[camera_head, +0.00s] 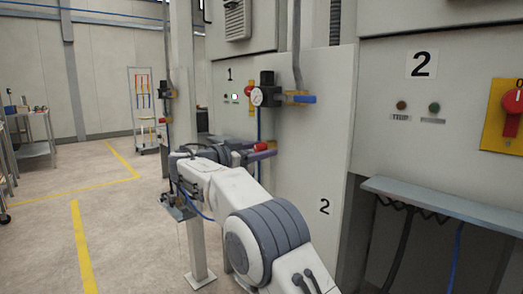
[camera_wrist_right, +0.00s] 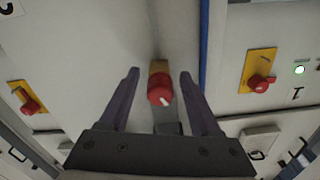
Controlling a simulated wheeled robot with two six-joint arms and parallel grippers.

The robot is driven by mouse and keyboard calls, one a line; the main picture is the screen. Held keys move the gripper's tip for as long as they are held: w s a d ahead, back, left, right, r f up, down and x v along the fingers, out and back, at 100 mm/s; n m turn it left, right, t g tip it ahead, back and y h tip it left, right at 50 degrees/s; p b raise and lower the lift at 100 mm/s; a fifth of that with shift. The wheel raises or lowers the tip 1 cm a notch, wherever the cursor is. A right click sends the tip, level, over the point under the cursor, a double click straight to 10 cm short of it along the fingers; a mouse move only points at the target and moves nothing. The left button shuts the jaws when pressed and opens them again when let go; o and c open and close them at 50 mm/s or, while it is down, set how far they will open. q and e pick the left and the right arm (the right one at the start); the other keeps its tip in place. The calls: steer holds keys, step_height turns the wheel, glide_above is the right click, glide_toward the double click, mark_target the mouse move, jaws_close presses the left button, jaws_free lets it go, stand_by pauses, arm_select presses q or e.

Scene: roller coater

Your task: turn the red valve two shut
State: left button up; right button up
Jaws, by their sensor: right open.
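The red valve (camera_head: 262,146) is a small round red knob with a yellow part behind it, on the side of the grey panel marked 2. In the right wrist view the red knob (camera_wrist_right: 157,96) shows a white mark on its face, and its yellow base sits behind it. My right gripper (camera_head: 252,152) is at the knob in the head view. In the right wrist view my right gripper (camera_wrist_right: 160,88) is open, with one finger on each side of the knob and gaps between. Contact is not visible. My left gripper is out of view.
A gauge (camera_head: 266,96) and a blue-handled valve (camera_head: 300,98) are above the arm. A red switch on a yellow plate (camera_head: 493,129) is on cabinet 2. A grey ledge (camera_head: 440,199) juts out at the right.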

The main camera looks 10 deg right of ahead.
steer(key=v, duration=1)
steer(key=shift+s+a, duration=0.1)
steer(key=shift+s, duration=0.05)
